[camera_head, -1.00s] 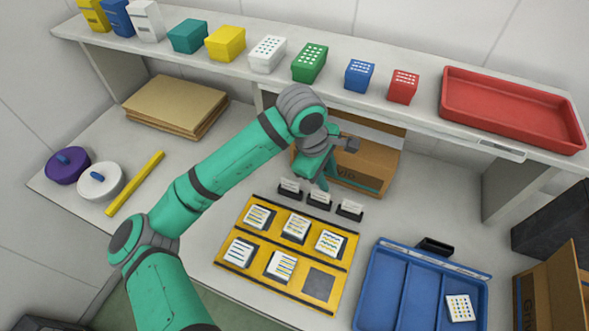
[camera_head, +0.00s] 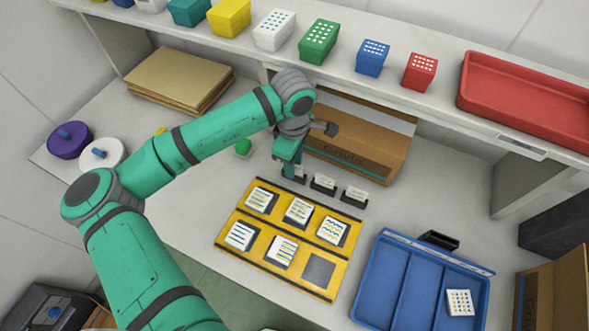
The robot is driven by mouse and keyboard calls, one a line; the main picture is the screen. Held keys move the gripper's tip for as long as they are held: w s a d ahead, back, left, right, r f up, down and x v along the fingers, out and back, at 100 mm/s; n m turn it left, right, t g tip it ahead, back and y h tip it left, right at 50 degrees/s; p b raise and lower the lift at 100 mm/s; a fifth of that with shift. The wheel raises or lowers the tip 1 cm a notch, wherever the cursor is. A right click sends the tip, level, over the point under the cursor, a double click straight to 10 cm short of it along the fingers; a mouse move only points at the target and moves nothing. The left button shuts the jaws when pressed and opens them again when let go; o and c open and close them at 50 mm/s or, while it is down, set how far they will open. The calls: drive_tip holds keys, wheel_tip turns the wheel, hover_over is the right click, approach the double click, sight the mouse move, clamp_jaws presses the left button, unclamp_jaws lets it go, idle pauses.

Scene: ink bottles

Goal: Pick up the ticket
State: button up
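Several small white tickets stand in dark holders in a row behind the yellow tray. The middle ticket (camera_head: 324,181) and the right ticket (camera_head: 356,194) show clearly. The left ticket (camera_head: 298,171) is mostly hidden by my gripper. My gripper (camera_head: 287,172) points down at the left holder (camera_head: 294,179), over or beside its ticket. Its fingertips are small and overlap the holder, so I cannot tell whether they are open, shut or touching the ticket.
The yellow tray (camera_head: 269,232) with several card stacks lies in front. A blue divided tray (camera_head: 405,285) holding a dotted card is at right. A cardboard box (camera_head: 365,155) stands close behind the holders, under the shelf (camera_head: 440,50).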

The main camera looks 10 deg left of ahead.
drive_tip(key=shift+d+f, duration=0.1)
drive_tip(key=shift+f, duration=0.2)
drive_tip(key=c, duration=0.6)
drive_tip(key=shift+d, duration=0.1)
clamp_jaws()
